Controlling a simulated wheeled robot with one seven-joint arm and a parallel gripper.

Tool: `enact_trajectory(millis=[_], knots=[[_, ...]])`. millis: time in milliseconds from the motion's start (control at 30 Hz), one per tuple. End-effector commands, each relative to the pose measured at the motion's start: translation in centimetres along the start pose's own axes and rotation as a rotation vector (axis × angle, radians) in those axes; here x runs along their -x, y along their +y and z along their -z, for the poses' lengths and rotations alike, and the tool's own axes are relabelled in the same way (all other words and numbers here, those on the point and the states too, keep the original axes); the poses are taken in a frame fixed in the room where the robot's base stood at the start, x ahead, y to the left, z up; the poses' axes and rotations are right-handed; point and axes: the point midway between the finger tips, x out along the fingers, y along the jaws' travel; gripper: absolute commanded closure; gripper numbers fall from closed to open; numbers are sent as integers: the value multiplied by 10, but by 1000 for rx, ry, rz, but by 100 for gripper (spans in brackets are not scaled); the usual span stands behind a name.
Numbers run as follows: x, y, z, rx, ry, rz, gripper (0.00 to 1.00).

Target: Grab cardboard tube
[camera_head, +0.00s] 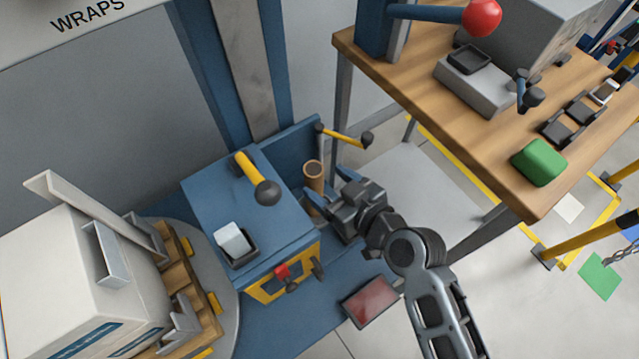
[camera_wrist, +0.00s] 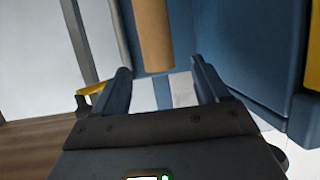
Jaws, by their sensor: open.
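The cardboard tube (camera_head: 314,178) is brown with a dark open top. It stands upright between the blue cabinet and a blue panel in the head view. In the wrist view the tube (camera_wrist: 153,35) shows at the top centre, beyond and between the fingers. My gripper (camera_head: 318,196) reaches in from the right at the tube. In the wrist view my gripper (camera_wrist: 160,80) is open, with one finger on each side of the tube's line and nothing visibly held. The tube's lower part is hidden in the head view.
The blue cabinet (camera_head: 235,195) with a yellow-handled lever (camera_head: 257,180) stands left of the tube. A yellow-handled crank (camera_head: 343,136) is close behind on the right. The wooden workbench (camera_head: 440,105) stands to the right. A dark red-topped plate (camera_head: 371,301) lies below the gripper.

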Motion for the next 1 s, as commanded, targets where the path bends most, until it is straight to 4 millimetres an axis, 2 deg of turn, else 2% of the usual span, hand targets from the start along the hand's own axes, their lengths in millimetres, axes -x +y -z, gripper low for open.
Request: enact_trajectory(millis=[600, 867, 1000], knots=[[-70, 1, 2, 0, -1, 0, 26], [-73, 2, 2, 0, 0, -2, 26], [-73, 2, 2, 0, 0, -2, 37]])
